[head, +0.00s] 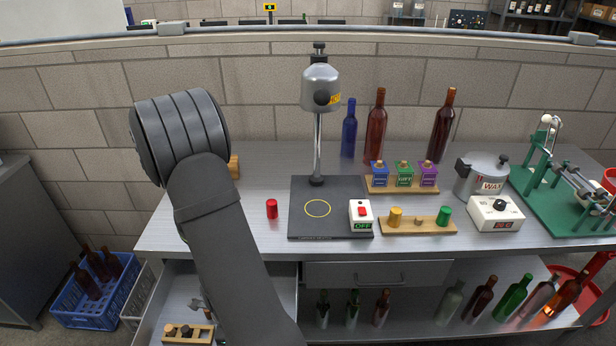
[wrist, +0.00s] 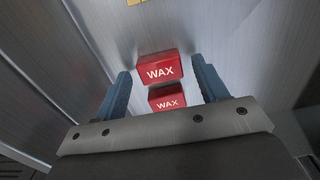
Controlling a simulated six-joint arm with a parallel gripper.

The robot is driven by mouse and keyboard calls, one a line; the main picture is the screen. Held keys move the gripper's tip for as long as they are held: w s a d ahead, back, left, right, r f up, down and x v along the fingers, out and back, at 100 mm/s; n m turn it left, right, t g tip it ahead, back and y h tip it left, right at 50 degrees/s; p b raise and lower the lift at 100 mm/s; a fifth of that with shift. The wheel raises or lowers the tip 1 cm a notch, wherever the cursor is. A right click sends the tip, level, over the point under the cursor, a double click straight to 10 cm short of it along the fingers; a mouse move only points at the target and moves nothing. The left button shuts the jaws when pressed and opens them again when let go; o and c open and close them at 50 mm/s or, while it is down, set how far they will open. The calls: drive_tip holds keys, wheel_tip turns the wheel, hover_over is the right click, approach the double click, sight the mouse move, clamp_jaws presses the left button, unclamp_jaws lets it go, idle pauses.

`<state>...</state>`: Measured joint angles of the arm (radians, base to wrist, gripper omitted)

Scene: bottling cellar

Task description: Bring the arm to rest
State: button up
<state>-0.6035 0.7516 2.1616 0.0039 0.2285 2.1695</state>
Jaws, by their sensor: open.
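My gripper (wrist: 161,70) shows in the wrist view with its two blue fingers spread apart. Two red blocks marked WAX show between the fingers on a grey metal surface. The farther red block (wrist: 159,66) is near the fingertips, and the nearer red block (wrist: 168,97) is closer to the palm. I cannot tell whether the fingers touch either block. In the head view my arm bends at the left and runs down to the bottom edge. The gripper is hidden there.
An open drawer (head: 286,282) lies beside my arm under the bench. On the bench stand a red cylinder (head: 272,209), a black press stand (head: 300,222), a switch box (head: 361,217), a wax pot (head: 484,178) and bottles (head: 376,127).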

drive_tip(key=shift+f, duration=0.3)
drive_tip(key=shift+r, duration=0.1)
wheel_tip(320, 180, up, 12)
drive_tip(key=r, duration=0.1)
wheel_tip(320, 180, down, 13)
drive_tip(key=shift+f, duration=0.2)
drive_tip(key=r, duration=0.5)
drive_tip(key=shift+w+d, duration=0.1)
drive_tip(key=shift+d, duration=0.2)
drive_tip(key=d+r, duration=0.6)
drive_tip(key=d, duration=0.5)
drive_tip(key=w+a+r, duration=0.1)
drive_tip(key=w+r, duration=0.2)
drive_tip(key=w, duration=0.5)
drive_tip(key=shift+a, duration=0.3)
drive_tip(key=shift+r, duration=0.1)
